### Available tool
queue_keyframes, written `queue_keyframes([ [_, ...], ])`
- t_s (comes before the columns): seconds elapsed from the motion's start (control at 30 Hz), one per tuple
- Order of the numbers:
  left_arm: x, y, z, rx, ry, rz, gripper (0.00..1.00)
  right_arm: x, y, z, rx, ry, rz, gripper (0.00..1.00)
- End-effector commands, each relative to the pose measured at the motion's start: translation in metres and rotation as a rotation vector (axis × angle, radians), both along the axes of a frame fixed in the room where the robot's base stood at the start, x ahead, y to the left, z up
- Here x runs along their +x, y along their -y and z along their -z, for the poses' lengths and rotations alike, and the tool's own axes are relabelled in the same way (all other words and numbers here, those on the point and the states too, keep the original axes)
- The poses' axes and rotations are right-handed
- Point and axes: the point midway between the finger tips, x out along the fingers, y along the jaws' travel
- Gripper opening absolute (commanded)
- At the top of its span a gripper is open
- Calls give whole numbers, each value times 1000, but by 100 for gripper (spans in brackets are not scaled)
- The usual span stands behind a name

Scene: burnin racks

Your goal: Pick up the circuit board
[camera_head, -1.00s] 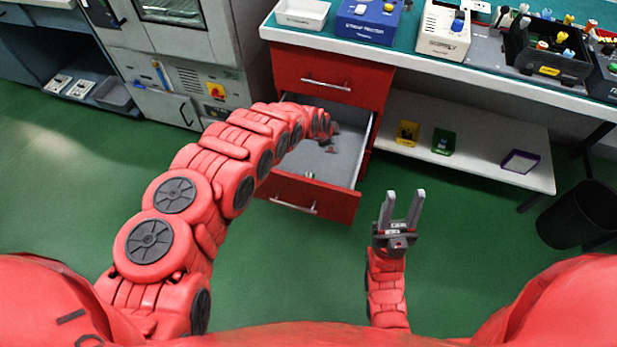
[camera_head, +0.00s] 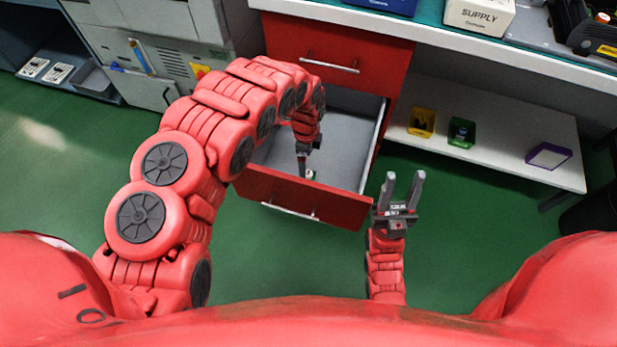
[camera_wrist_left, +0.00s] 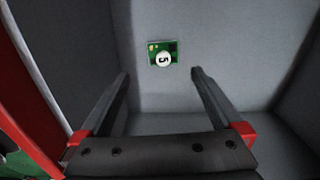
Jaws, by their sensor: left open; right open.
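The circuit board is a small green board (camera_wrist_left: 153,46) with a round white label on it. It lies on the grey floor of the open red drawer. In the head view only a bit of the board (camera_head: 310,174) shows beside my left gripper (camera_head: 305,176). My left gripper is inside the drawer, pointing down, open and empty. In the left wrist view its fingers (camera_wrist_left: 160,75) are spread, with the board ahead of the gap between them, apart from both. My right gripper (camera_head: 403,188) is open and empty, pointing up to the right of the drawer front.
The open drawer (camera_head: 300,200) has walls close around my left gripper. A white low shelf (camera_head: 480,142) at the right bears a yellow bin (camera_head: 422,122), a green bin (camera_head: 461,132) and a purple-edged bin (camera_head: 548,155). The green floor in front is clear.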

Motion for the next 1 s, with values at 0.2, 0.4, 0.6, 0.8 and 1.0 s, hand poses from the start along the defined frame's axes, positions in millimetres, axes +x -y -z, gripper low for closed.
queue_keyframes([
  [0.2, 1, 2, 44, -4, 3, -1, 100, 0, 0, 10, 0, 0, 0, 45],
  [0.4, 2, 1, 56, -2, 5, -1, 100, 0, 0, 12, 0, 0, 0, 45],
  [0.6, 2, 4, 71, -2, 6, 0, 100, 0, 0, 17, 0, 0, 0, 45],
  [0.8, 3, 8, 98, -4, 5, -1, 100, 0, 0, 24, 0, 0, 0, 45],
  [1.0, 4, 6, 107, -3, 7, -3, 100, 0, 0, 26, 0, 0, 0, 45],
])
